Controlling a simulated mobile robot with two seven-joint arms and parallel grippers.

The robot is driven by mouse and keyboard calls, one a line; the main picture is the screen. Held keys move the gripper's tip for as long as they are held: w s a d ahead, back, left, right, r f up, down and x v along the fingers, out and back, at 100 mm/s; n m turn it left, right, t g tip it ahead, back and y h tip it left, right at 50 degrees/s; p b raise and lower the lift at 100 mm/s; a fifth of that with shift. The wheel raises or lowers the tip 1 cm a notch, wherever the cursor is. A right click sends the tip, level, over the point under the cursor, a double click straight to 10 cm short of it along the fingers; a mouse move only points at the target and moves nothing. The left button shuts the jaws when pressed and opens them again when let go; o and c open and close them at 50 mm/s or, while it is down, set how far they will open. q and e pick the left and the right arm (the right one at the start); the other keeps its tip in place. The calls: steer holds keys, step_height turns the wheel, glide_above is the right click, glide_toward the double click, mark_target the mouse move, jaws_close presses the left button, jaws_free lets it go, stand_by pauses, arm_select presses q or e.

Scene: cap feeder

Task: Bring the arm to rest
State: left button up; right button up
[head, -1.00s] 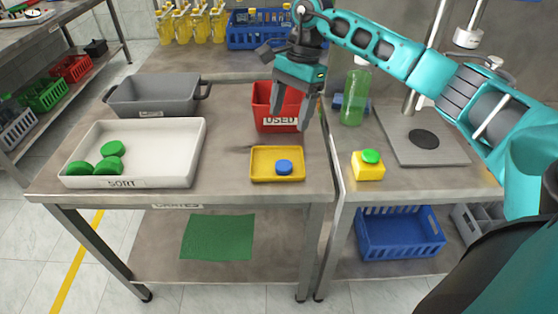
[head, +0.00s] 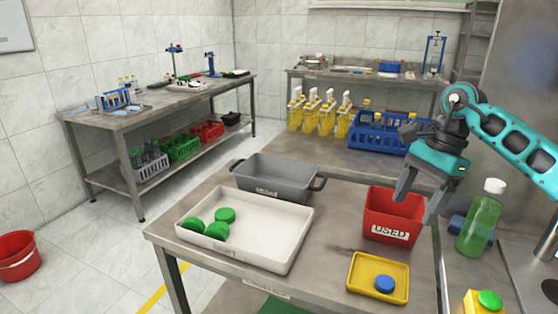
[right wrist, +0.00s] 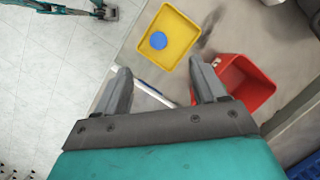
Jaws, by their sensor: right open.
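My right gripper (head: 420,203) is open and empty, with its fingers pointing down beside and above the red USED bin (head: 391,231). In the right wrist view both fingers (right wrist: 160,92) are spread with nothing between them, and the red bin (right wrist: 247,86) is to their right. The yellow tray (head: 351,281) with a blue cap (head: 385,284) in it lies in front of the bin. It also shows in the right wrist view (right wrist: 178,24). My left gripper does not clearly show in the head view.
A white sort tray (head: 262,226) holds several green caps (head: 225,215). A grey tub (head: 275,178) stands behind it. A green bottle (head: 479,222) and a yellow container with a green cap (head: 486,302) are at the right. A blue crate (head: 372,134) stands on the bench behind.

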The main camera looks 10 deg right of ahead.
steer(key=s+a+f+m+t+y, duration=0.1)
steer(key=a+f+m+t+y, duration=0.1)
steer(key=a+m+y, duration=0.55)
steer(key=s+a+f+m+t+y, duration=0.1)
steer(key=a+f+m+t+y, duration=0.2)
steer(key=a, duration=0.7)
steer(key=s+a+f+m+t+y, duration=0.1)
steer(key=s+a+m+t+y, duration=0.1)
steer(key=a+m+y, duration=0.55)
steer(key=s+d+f+m+t+h, duration=0.1)
steer(key=f+m+t+h, duration=0.25)
steer(key=m, duration=0.45)
steer(key=d+f+m+t+h+p, duration=0.1)
steer(key=d+f+m+t+h, duration=0.15)
steer(key=m+t+h, duration=0.35)
steer(key=s+d+f+m+t+h, duration=0.1)
steer(key=f+m+h, duration=0.2)
steer(key=m, duration=0.6)
steer(key=s+d+f+m+g+h, duration=0.2)
steer(key=s+f+m+g+h, duration=0.1)
steer(key=s+f+m, duration=0.3)
steer(key=s+d+f+m+g+h, duration=0.3)
steer(key=s+f+m+h, duration=0.1)
steer(key=s+f+m, duration=0.2)
step_height(320, 180, down, 2)
steer(key=shift+s+f+m, duration=0.15)
steer(key=shift+s+m, duration=0.15)
steer(key=shift+m, duration=0.2)
